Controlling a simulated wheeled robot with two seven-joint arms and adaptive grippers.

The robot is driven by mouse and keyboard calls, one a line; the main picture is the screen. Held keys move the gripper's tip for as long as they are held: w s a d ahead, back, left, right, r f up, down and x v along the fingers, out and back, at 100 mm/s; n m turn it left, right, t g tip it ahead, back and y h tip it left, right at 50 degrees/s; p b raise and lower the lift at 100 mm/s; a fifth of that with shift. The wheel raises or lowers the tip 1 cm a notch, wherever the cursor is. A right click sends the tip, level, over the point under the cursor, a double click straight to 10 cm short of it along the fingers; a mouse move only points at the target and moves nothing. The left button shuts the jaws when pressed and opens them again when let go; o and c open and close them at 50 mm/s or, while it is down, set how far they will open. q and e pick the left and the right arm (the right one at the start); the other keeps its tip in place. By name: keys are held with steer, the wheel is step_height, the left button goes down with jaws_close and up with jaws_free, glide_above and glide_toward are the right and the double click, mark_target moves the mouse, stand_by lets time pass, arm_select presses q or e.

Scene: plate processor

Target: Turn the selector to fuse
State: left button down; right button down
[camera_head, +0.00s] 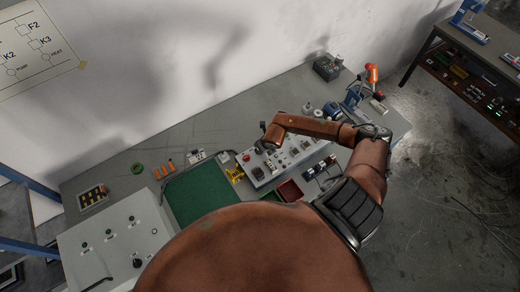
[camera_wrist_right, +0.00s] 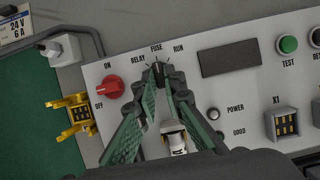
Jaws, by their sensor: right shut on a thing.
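The black selector knob (camera_wrist_right: 158,73) is on the grey control panel (camera_wrist_right: 226,93), below the labels DELAY, FUSE and RUN. My right gripper (camera_wrist_right: 159,82) is shut on the knob, with a green-padded finger on each side. The visible top of the knob lies roughly below FUSE. The fingers cover much of it, so I cannot tell its exact setting. In the head view my right arm reaches over the panel (camera_head: 257,172) from the right, and its fingertips are hidden. My left gripper is not in view.
A red OFF/ON knob (camera_wrist_right: 109,87) is left of the selector. A dark display (camera_wrist_right: 229,58) and green TEST button (camera_wrist_right: 288,44) are to the right. A green mat (camera_head: 200,195) lies left of the panel.

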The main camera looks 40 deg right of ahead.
stand_by(0.3)
steer(key=c, duration=2)
jaws_free()
steer(key=v, duration=1.2)
steer(key=shift+a, duration=0.15)
